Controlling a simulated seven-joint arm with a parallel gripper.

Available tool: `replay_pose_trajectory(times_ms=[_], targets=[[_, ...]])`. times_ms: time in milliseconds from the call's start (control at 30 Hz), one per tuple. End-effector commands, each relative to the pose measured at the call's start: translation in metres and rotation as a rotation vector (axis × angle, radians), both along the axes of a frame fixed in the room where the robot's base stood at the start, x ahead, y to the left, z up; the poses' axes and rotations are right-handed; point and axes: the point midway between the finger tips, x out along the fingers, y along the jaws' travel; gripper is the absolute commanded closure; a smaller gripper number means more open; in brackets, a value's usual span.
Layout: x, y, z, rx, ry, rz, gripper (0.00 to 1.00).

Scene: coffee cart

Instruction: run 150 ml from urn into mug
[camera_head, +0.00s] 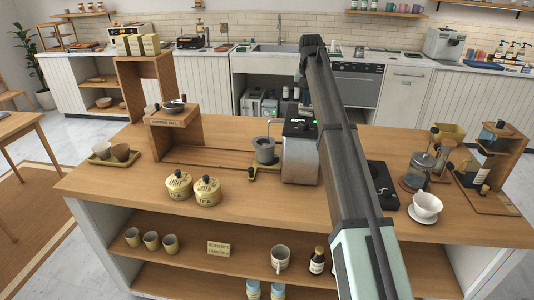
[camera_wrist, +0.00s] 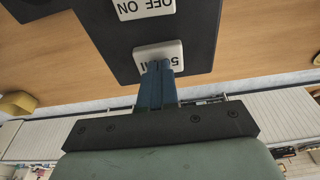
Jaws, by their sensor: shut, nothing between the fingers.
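In the wrist view, my gripper (camera_wrist: 160,66) is shut and empty. I cannot tell whether the button is pressed. A white OFF/ON switch (camera_wrist: 143,9) is on the same black panel (camera_wrist: 110,42). A steel box (camera_head: 299,160) that looks like the urn stands left of my arm. A grey mug-like vessel (camera_head: 264,150) is beside it; its contents cannot be made out. A dark flat unit (camera_head: 382,186) shows right of my arm.
A white dripper (camera_head: 426,205) and a glass press (camera_head: 417,170) stand at right. A pale mug (camera_head: 280,258) is on the shelf below.

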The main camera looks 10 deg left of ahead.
Motion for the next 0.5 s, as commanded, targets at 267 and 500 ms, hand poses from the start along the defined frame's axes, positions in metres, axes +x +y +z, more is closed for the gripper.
replay_pose_trajectory(times_ms=[267,500], targets=[[0.000,0.000,0.002,0.000,0.000,0.000,1.00],[0.001,0.000,0.013,0.000,-0.001,0.000,1.00]])
